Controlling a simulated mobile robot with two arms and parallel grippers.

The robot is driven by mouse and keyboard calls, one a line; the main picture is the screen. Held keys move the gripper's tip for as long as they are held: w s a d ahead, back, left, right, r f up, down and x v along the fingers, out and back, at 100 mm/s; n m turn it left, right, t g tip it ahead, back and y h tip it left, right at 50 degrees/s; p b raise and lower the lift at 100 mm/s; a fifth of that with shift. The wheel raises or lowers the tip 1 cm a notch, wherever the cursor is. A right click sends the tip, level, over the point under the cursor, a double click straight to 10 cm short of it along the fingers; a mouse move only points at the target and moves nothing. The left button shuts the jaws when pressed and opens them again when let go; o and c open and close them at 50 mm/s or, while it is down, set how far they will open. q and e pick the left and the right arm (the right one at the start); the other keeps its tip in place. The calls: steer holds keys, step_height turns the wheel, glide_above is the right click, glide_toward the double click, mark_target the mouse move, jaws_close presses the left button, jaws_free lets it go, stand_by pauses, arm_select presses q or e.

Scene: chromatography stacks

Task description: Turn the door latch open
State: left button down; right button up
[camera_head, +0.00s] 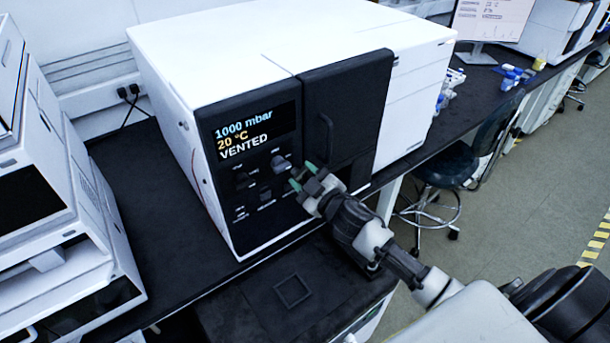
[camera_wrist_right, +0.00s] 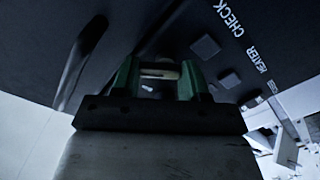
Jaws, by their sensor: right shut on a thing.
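The white instrument (camera_head: 260,45) has a dark front with a dark door (camera_head: 358,105) that looks closed and has a vertical handle (camera_head: 326,122). My right gripper (camera_head: 303,177) is at the control panel, by the door's lower left. In the right wrist view, its green fingertips (camera_wrist_right: 159,80) are shut on a small pale bar, the door latch (camera_wrist_right: 160,73). In the head view the fingers hide the latch, so its turn angle is unclear. The door handle also shows as a dark bar in the wrist view (camera_wrist_right: 82,55). My left gripper is out of view.
The panel's display (camera_head: 245,132) reads 1000 mbar, 20 °C, VENTED. Another white instrument (camera_head: 50,200) stands at the left. A stool (camera_head: 445,165) stands on the floor at the right.

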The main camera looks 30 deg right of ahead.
steer(key=n, duration=0.5)
steer(key=shift+a+r+n, duration=0.1)
steer(key=shift+a+n, duration=0.05)
steer(key=shift+n, duration=0.25)
steer(key=n, duration=0.4)
steer(key=shift+a+n, duration=0.15)
steer(key=shift+n, duration=0.55)
steer(key=o, duration=0.9)
steer(key=shift+s, duration=0.1)
steer(key=shift+s+d+b, duration=0.25)
steer(key=shift+s+b, duration=0.15)
steer(key=shift+s, duration=1.35)
steer(key=shift+s+d+b, duration=0.25)
steer(key=shift+s+b, duration=0.15)
steer(key=shift+s, duration=1.4)
steer(key=shift+s+d+b, duration=0.25)
steer(key=shift+s+b, duration=0.15)
steer(key=shift+s, duration=1.35)
